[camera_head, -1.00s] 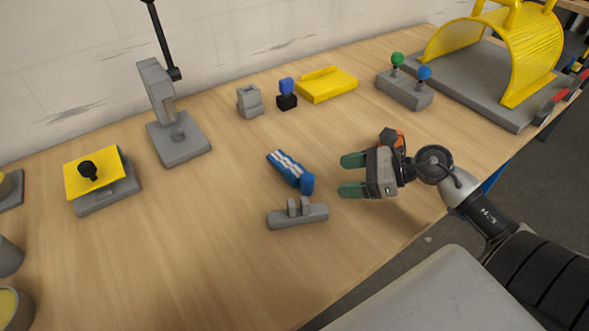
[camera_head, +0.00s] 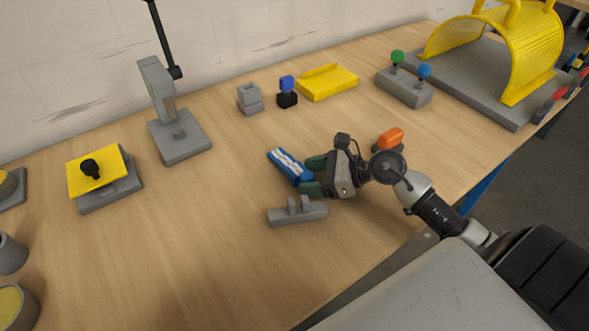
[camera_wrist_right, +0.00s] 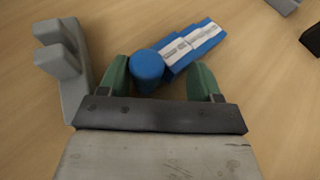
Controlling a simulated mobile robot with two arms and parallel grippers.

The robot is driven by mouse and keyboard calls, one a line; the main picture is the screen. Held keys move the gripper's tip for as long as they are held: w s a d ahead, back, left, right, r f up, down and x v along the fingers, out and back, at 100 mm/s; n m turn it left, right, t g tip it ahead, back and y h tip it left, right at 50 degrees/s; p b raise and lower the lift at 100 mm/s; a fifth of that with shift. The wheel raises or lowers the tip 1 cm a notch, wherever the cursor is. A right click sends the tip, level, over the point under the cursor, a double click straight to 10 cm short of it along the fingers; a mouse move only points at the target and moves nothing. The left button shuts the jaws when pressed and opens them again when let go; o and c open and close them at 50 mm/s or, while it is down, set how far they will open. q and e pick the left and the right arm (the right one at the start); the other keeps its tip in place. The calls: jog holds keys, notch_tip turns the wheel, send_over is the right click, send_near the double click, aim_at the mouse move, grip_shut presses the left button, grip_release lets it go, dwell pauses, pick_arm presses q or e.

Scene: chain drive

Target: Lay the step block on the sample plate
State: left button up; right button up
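A blue stepped block with white bands (camera_head: 284,163) lies on the table; I take it as the step block. In the right wrist view its banded part (camera_wrist_right: 192,45) and round blue end (camera_wrist_right: 147,66) show. My right gripper (camera_head: 311,176) is open at its near end. In the wrist view the round end is between the green fingers (camera_wrist_right: 160,82), closer to the left one. I cannot tell for sure which item is the sample plate. A yellow plate with a black knob (camera_head: 108,177) sits on a grey base at left. My left gripper is out of view.
A grey two-pronged holder (camera_head: 297,214) is close in front of the block. A grey upright stand (camera_head: 182,143), a grey block (camera_head: 250,105), a yellow tray (camera_head: 327,88) and a two-knob box (camera_head: 404,92) stand behind. An orange-topped item (camera_head: 390,137) is behind my right arm.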

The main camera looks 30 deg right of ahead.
grip_shut()
jog(key=shift+r, duration=0.45)
notch_tip(320, 180, up, 4)
jog(key=shift+f, duration=0.15)
jog(key=s+d+r, duration=0.6)
jog(key=s+r, duration=0.1)
jog(key=s, duration=0.3)
jog(key=w+a+r+p, duration=0.1)
jog(key=w+a+p, duration=0.2)
jog(key=a+p, duration=0.2)
jog(key=w+a+r+n+g+p, duration=0.1)
jog(key=w+a+r+p, duration=0.1)
jog(key=a+p, duration=0.3)
jog(key=w+a, duration=0.1)
jog(key=a, duration=0.3)
jog(key=shift+w+a+r+y, duration=0.2)
jog(key=shift+w+a+y, duration=0.15)
jog(key=shift+a+y, duration=0.05)
